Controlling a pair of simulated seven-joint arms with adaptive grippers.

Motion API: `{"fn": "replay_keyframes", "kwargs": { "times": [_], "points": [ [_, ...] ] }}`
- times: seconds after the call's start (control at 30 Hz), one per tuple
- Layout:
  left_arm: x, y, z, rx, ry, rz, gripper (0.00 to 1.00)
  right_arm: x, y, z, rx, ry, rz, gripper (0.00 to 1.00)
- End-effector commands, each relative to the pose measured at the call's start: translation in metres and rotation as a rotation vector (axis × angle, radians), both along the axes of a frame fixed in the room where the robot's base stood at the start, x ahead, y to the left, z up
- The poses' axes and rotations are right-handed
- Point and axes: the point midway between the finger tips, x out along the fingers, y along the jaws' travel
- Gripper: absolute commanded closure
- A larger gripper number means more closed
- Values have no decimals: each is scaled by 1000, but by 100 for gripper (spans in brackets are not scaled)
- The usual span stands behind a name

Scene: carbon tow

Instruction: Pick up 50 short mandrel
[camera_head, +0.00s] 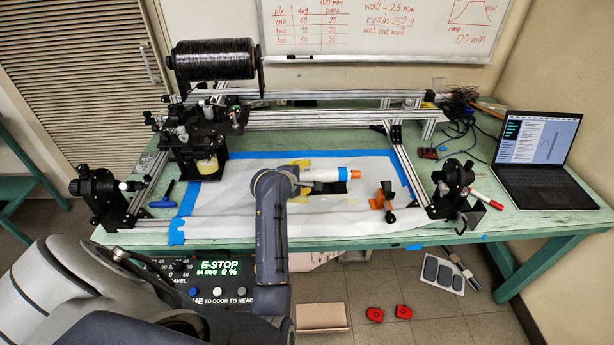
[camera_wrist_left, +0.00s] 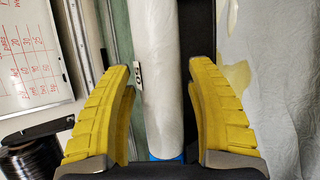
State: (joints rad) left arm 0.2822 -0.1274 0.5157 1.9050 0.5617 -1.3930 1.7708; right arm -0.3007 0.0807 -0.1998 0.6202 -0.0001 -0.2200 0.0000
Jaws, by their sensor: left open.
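The short mandrel, a white tube with a blue band and an orange end (camera_head: 324,174), lies on the covered table in the head view. In the left wrist view the white tube (camera_wrist_left: 158,75) runs up the picture and bears a small tag that seems to read 50. My left gripper (camera_head: 303,180) is over the tube's left part, partly hidden by my own arm. In the wrist view its yellow fingers (camera_wrist_left: 160,115) are open, one on each side of the tube, with gaps showing. The tube's left end is hidden. My right gripper is not in view.
A black spool (camera_head: 213,60) tops the winding frame at the back left. Black end units (camera_head: 98,187) (camera_head: 455,180) flank the white sheet. An orange clamp-like piece (camera_head: 384,196) stands right of the tube. A laptop (camera_head: 540,155) is at the right.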

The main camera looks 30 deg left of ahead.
Motion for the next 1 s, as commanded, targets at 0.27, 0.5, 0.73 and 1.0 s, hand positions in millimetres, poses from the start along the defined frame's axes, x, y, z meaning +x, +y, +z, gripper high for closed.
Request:
{"fn": "replay_keyframes", "kwargs": {
  "times": [0.27,0.5,0.73,1.0],
  "points": [
    [12,2,-8,1,0,-1,44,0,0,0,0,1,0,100],
    [12,2,-8,1,0,-1,45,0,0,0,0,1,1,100],
    [12,2,-8,0,0,0,72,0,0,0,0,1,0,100],
    [12,1,-8,0,0,0,100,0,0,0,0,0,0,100]
  ]
}}
